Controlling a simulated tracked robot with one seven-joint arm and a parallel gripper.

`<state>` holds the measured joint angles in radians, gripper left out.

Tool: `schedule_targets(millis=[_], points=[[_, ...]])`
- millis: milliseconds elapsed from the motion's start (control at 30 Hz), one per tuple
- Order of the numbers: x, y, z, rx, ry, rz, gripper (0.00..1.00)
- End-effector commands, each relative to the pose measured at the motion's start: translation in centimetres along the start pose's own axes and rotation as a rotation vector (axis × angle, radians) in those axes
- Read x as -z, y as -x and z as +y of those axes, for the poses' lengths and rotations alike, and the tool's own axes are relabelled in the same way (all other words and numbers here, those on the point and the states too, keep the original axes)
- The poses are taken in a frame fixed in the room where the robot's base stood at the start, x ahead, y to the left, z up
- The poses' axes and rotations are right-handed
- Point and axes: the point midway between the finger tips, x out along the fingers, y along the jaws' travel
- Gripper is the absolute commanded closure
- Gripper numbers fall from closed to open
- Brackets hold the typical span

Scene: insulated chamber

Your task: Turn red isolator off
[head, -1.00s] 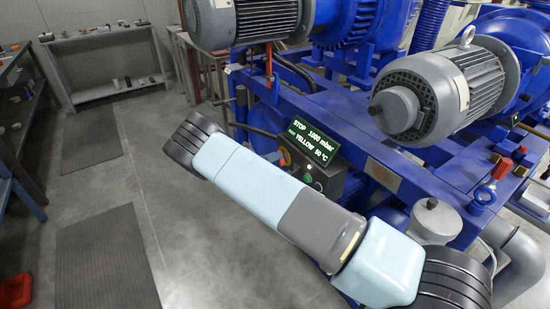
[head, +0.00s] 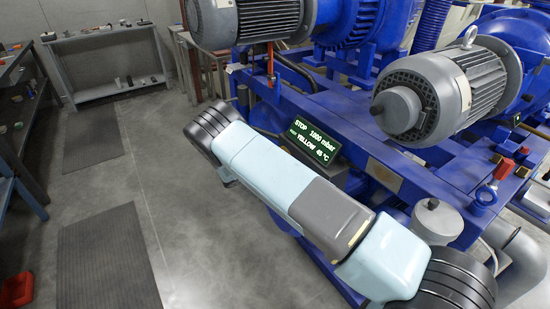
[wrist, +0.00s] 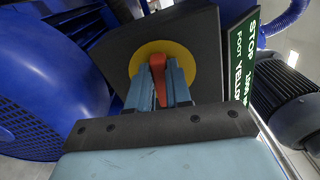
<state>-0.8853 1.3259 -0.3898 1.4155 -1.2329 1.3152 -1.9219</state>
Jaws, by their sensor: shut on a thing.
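The red isolator handle (wrist: 159,84) sits on a round yellow plate (wrist: 184,62) on the face of a dark grey box (wrist: 115,50), in the wrist view. My gripper (wrist: 158,68) is shut on the red handle, with a light blue finger on each side of it. The handle points roughly along the fingers. In the head view my arm covers the isolator and most of its box. A display (head: 311,137) above the box reads STOP, 1000 mbar and YELLOW, with a temperature.
A blue machine frame (head: 400,178) and grey motors (head: 425,95) stand behind and right of the arm. A black cylindrical thing (wrist: 287,103) is right of the display in the wrist view. Open grey floor (head: 180,220) lies left, with dark mats (head: 108,260) and a shelf bench (head: 105,62).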

Motion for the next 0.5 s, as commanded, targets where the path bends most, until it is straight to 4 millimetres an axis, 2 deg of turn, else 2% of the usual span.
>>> schedule_targets(millis=[200,500], points=[[-0.12,0.02,0.25,-0.003,0.102,-0.003,1.00],[-0.06,0.01,0.37,-0.003,0.160,-0.003,1.00]])
